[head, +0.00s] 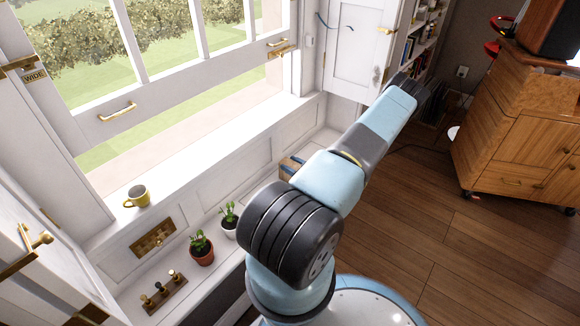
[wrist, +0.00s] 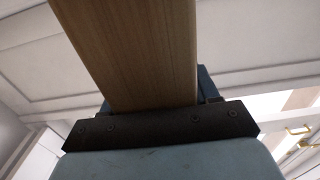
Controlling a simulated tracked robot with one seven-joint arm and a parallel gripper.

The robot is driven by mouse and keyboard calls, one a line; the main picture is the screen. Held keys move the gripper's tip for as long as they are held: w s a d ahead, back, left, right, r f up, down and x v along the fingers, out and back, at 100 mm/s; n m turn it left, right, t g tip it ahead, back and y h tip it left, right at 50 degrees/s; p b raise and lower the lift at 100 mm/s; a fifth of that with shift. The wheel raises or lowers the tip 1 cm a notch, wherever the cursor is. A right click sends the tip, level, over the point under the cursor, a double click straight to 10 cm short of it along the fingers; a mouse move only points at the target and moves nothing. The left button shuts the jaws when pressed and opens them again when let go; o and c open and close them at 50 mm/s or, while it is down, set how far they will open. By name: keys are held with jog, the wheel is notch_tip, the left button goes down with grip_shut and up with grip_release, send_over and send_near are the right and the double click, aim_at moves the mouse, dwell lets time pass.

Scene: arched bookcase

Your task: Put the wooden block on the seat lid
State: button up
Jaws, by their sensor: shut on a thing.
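The wooden block (head: 287,163) is a light brown piece, mostly hidden behind my arm in the head view. In the wrist view the wooden block (wrist: 135,50) fills the upper middle, its wood-grained face rising from my gripper.
A potted plant (head: 201,250) in terracotta, one in a white pot (head: 229,222), a peg board (head: 164,294) and a brass-coloured panel (head: 154,240) are at the seat's left. A wooden cabinet (head: 520,130) stands right, beyond clear floor.

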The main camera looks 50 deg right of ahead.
jog(key=shift+s+a+f, duration=0.1)
jog(key=shift+f, duration=0.3)
jog(key=shift+s+f, duration=0.1)
jog(key=shift+f, duration=0.1)
jog(key=o, duration=1.2)
jog(key=shift+o, duration=0.2)
jog(key=shift+r, duration=0.4)
jog(key=s+d, duration=0.1)
jog(key=s, duration=1)
jog(key=shift+s+r, duration=0.25)
jog(key=shift+s, duration=0.05)
